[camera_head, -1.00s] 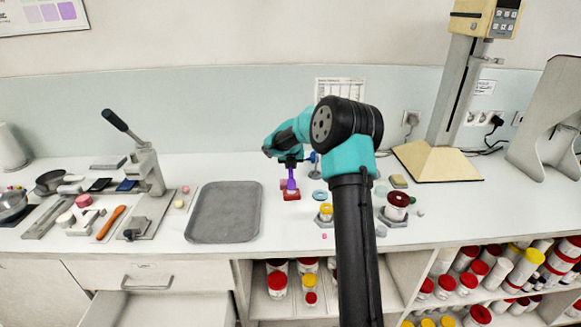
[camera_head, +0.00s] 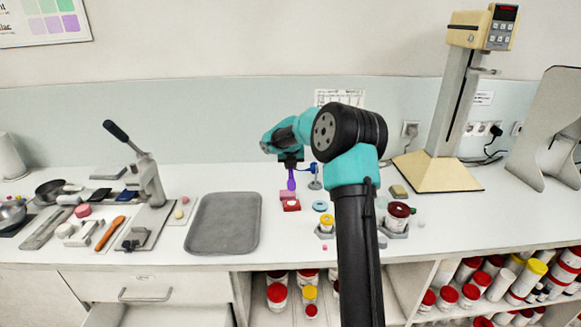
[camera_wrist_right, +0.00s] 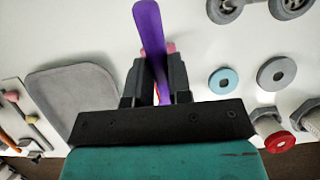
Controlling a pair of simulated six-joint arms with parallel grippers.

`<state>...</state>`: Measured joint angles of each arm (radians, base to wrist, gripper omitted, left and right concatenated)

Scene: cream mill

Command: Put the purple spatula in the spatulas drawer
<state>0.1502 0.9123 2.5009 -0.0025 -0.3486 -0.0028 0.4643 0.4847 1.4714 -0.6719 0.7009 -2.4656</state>
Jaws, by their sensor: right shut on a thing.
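The purple spatula (camera_head: 291,180) hangs upright from my right gripper (camera_head: 290,158) in the head view, above a pink and red holder on the counter. In the right wrist view, my right gripper (camera_wrist_right: 157,92) is shut on the purple spatula (camera_wrist_right: 150,30), whose broad end points away from the gripper. A pulled-out drawer (camera_head: 150,316) shows at the bottom left of the head view, below a closed drawer front with a handle (camera_head: 145,295). No drawer label is readable. My left gripper is not in view.
A grey tray (camera_head: 225,222) lies left of the gripper. A lever press (camera_head: 148,185), an orange-handled tool (camera_head: 110,233) and several small items crowd the left counter. The pink and red holder (camera_head: 291,205) and jars (camera_head: 397,215) stand nearby; a beige mixer stand (camera_head: 437,172) is at right.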

